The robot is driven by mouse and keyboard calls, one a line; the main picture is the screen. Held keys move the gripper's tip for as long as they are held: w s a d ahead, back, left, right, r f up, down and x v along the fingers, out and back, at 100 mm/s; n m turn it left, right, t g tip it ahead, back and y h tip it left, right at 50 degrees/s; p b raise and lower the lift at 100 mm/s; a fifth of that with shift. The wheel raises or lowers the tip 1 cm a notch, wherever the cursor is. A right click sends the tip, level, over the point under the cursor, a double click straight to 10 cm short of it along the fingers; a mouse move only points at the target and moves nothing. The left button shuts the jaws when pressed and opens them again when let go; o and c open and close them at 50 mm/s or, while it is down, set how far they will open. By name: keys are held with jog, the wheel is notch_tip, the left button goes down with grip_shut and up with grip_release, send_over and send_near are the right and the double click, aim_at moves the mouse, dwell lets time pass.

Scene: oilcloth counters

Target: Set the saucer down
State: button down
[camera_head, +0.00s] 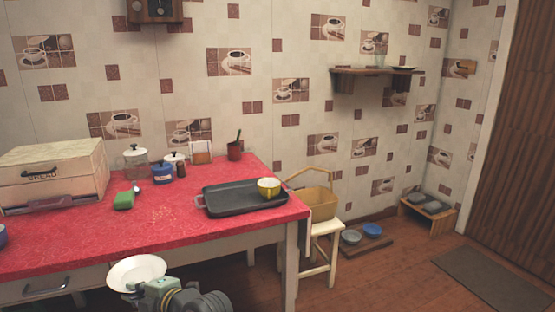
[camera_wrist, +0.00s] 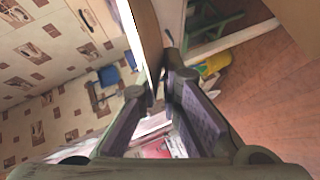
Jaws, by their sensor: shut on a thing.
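The white saucer (camera_head: 137,272) is in the air at the bottom of the head view, in front of the table's near edge. My gripper (camera_head: 150,289) is shut on its near rim. In the wrist view the saucer (camera_wrist: 146,42) is seen nearly edge-on, its rim between the fingertips of my gripper (camera_wrist: 160,82). The fingers hide part of the rim. In the head view nothing is seen on the saucer. The red oilcloth table (camera_head: 160,218) lies beyond it.
On the table stand a black tray (camera_head: 235,202) with a yellow cup (camera_head: 268,187), a green sponge (camera_head: 123,201), a bread box (camera_head: 52,172) and several jars at the back. The red cloth's front middle is clear. A white stool (camera_head: 322,230) holding a basket stands right.

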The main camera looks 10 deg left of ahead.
jog(key=w+d+f+m+t+h, duration=0.5)
jog(key=w+d+f+m+t, duration=0.2)
jog(key=w+d+f, duration=0.85)
jog(key=s+d+f+m+t+h, duration=0.1)
jog(key=s+d+f+m+h, duration=0.1)
jog(key=d+f, duration=0.8)
jog(key=s+d+f+m+t+h, duration=0.1)
jog(key=s+d+f+m+h, duration=0.2)
jog(key=d+f+h, duration=0.3)
jog(key=d+f+m, duration=0.1)
jog(key=d+f, duration=0.3)
jog(key=d, duration=0.3)
jog(key=shift+d+f+m+h, duration=0.3)
jog(key=shift+d+m, duration=0.05)
jog(key=shift+m, duration=0.05)
jog(key=shift+d, duration=0.1)
